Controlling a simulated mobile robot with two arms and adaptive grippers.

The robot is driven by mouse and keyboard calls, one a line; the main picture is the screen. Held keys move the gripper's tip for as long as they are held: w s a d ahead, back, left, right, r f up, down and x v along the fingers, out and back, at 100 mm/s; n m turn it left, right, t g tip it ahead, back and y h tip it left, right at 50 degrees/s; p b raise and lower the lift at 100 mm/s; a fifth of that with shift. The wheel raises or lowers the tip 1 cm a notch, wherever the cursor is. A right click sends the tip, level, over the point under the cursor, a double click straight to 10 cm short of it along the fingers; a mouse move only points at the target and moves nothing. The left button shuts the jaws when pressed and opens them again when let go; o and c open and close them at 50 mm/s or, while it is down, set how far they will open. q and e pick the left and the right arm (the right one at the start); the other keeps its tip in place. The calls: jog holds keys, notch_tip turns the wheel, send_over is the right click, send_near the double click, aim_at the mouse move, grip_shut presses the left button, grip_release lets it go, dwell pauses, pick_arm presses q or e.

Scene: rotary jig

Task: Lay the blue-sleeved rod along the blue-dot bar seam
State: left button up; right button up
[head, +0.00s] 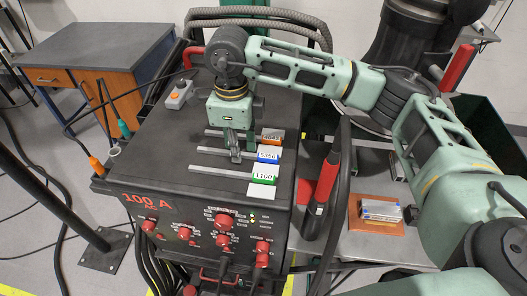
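The blue-tagged rod (214,151), its label reading about 5356, lies on the black machine top between two others. An orange-tagged rod (214,133) lies behind it and a green-tagged rod (215,171) in front. My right gripper (236,156) points down over the blue-tagged rod, its fingertips at or very close to it. The fingers look close together; I cannot tell whether they grip the rod. A silver bar piece (380,210) lies on an orange-brown pad at right. My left gripper is not in view.
The black machine (150,185) has red knobs in front. Orange and green-handled tools stand at its left edge. A red-and-black torch handle (327,178) rises between the machine and the grey metal table (350,245). Thick hoses run behind. A wooden cabinet (95,62) stands at left.

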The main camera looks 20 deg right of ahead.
jog(key=shift+f, duration=0.3)
jog(key=shift+c, duration=0.5)
grip_shut()
jog(key=shift+r, duration=0.1)
